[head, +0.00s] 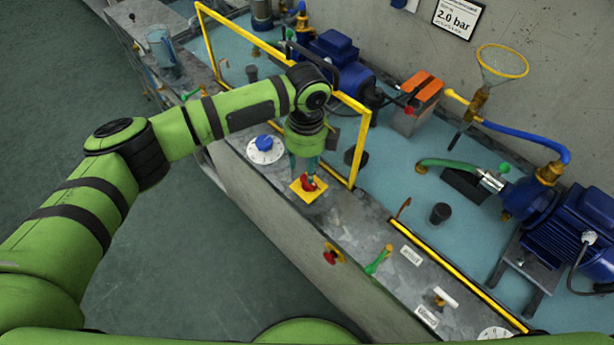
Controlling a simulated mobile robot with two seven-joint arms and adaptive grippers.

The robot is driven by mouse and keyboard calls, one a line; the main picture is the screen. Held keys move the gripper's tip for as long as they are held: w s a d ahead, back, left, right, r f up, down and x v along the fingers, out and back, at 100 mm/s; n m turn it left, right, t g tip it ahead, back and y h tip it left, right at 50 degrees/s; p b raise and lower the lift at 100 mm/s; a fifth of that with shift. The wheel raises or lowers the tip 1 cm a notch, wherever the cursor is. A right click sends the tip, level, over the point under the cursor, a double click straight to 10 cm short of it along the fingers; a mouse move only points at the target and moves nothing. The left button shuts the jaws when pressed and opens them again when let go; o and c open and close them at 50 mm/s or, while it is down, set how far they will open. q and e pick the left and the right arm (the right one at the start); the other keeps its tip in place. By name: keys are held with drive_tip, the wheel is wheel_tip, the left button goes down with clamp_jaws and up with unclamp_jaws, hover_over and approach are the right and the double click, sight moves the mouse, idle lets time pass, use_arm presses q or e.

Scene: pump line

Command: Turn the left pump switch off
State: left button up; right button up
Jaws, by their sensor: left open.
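A red switch (309,184) sits on a yellow square plate (301,193) on the bench's grey front ledge; I take it to be the left pump switch. My left gripper (305,172) points down right over the red switch, with its fingers open around or just above it. I cannot tell whether the fingers touch it, and they hide part of it. The switch's exact setting is too small to read. My right gripper is not in view.
A yellow frame (362,145) stands just behind my left gripper. A dial with a blue knob (264,145) lies to its left. A green-handled lever (378,261) and a red knob on the front face (332,255) are nearby. Blue pumps (328,52) stand behind. The floor in front is clear.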

use_arm(q)
drive_tip(key=shift+f+p, duration=0.55)
drive_tip(key=shift+f, duration=2.55)
drive_tip(key=shift+c, duration=0.4)
clamp_jaws()
